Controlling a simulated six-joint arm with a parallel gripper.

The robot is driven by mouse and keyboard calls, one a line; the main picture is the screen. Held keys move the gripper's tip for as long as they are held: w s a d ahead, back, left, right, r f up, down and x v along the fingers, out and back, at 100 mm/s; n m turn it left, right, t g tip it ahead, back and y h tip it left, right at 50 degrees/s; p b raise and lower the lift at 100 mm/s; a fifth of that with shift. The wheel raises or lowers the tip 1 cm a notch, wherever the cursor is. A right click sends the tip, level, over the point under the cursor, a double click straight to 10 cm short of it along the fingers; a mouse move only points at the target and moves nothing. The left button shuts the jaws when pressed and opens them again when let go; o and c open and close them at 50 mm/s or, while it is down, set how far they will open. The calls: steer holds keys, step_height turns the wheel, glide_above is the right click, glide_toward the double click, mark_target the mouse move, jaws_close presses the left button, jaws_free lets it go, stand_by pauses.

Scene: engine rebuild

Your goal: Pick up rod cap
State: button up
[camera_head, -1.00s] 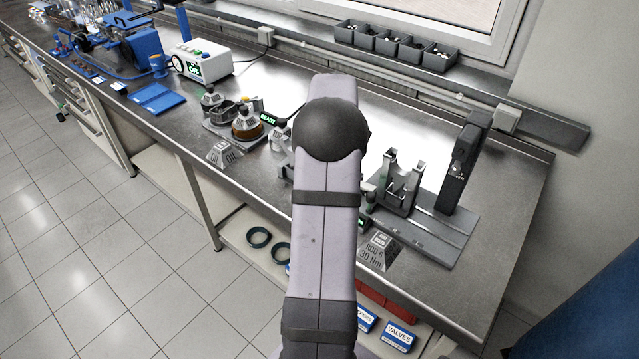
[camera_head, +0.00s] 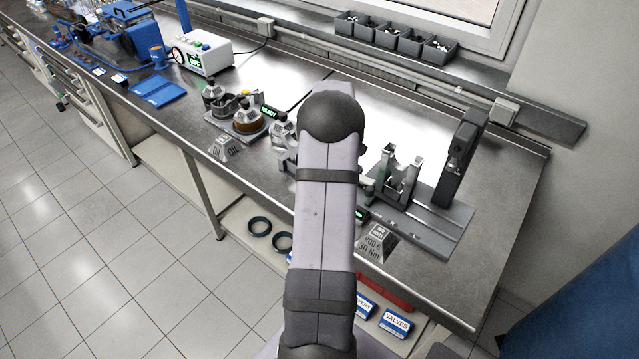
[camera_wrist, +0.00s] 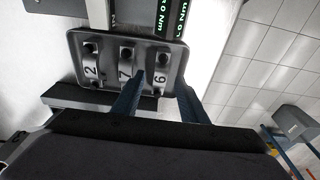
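In the wrist view a dark tray (camera_wrist: 182,53) holds three metal rod caps in a row, marked 2 (camera_wrist: 91,70), 7 (camera_wrist: 125,70) and 6 (camera_wrist: 160,82). My gripper (camera_wrist: 161,84) reaches toward the tray with two blue fingers spread apart. Cap 6 lies between the fingertips in this view, and the left fingertip overlaps the space between caps 7 and 6. Nothing is seen held. How far the fingertips are above the tray is hard to tell. In the head view my arm hides the gripper and the caps.
In the head view a grey fixture (camera_head: 398,178) and a dark upright tool (camera_head: 461,155) stand right of my arm. A torque sign (camera_head: 375,243) is near the bench edge. Jars (camera_head: 247,117) stand to the left. The bench's right end is clear.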

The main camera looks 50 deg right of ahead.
steer(key=shift+w+f, duration=0.1)
steer(key=shift+f, duration=0.6)
jaws_close()
steer(key=shift+r, duration=0.1)
steer(key=shift+d+r, duration=0.1)
steer(key=shift+r, duration=0.45)
steer(key=s+d+r+p, duration=0.2)
steer(key=s+r+p, duration=0.15)
steer(key=r, duration=0.55)
steer(key=s+d+r+p, duration=0.2)
steer(key=s+d+r, duration=0.15)
steer(key=r, duration=0.45)
steer(key=s+d+r+p, duration=0.2)
steer(key=s+r, duration=0.1)
steer(key=s, duration=0.2)
steer(key=s+d+r+p, duration=0.2)
steer(key=s+r, duration=0.1)
steer(key=s, duration=0.3)
steer(key=shift+s+d+r, duration=0.2)
steer(key=shift+s+d, duration=0.1)
